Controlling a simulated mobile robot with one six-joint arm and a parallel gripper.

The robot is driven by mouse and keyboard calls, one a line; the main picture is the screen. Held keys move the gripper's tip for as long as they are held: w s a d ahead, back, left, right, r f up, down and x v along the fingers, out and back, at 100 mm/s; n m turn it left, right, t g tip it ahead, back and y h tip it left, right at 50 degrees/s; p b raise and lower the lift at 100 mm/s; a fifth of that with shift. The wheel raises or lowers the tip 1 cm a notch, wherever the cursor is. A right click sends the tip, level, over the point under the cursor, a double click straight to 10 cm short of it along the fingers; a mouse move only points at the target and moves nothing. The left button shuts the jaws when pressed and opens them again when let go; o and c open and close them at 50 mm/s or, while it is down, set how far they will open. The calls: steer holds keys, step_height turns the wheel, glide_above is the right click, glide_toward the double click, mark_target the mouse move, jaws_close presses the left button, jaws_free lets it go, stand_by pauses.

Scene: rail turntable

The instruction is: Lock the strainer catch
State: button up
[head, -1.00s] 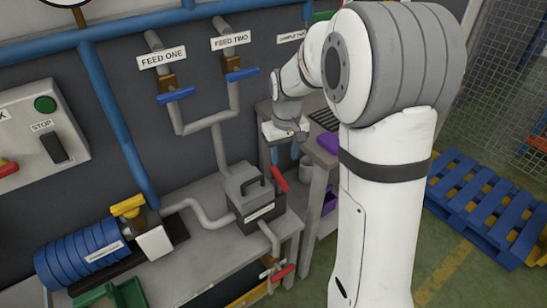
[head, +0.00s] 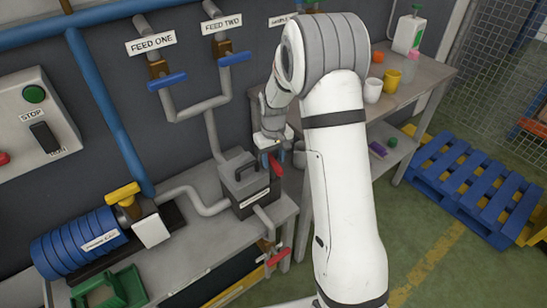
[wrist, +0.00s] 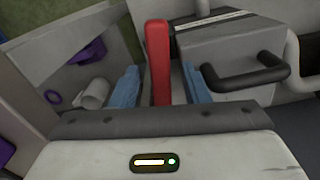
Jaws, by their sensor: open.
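The strainer is a grey box (head: 238,181) with a dark handle on its lid, standing on the grey bench. Its catch is a red lever (head: 276,166) at the box's right side. In the wrist view the red catch (wrist: 158,60) stands upright between the two blue fingers of my gripper (wrist: 159,84). The fingers are open, with a gap visible on each side of the catch. The strainer box (wrist: 228,52) lies just right of the fingers there. In the head view my gripper (head: 269,148) is partly hidden around the catch.
Another red handle (head: 279,257) sits low at the bench front. Pipes join the strainer to a blue motor (head: 78,243) and the feed valves. A side table (head: 415,85) with cups stands to the right. A blue pallet (head: 470,180) lies on the floor.

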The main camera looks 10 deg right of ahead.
jaws_close()
stand_by(0.5)
steer(key=shift+m, duration=0.4)
steer(key=m+b, duration=0.1)
steer(key=m, duration=0.2)
steer(key=shift+a, duration=0.15)
steer(key=m, duration=0.4)
steer(key=shift+w+a+b, duration=0.1)
steer(key=shift+a+b, duration=0.05)
steer(key=shift+b, duration=0.25)
steer(key=m, duration=0.4)
steer(key=shift+a, duration=0.1)
steer(key=shift+w+m+b, duration=0.15)
steer(key=shift+m+b, duration=0.25)
steer(key=shift+m, duration=1.7)
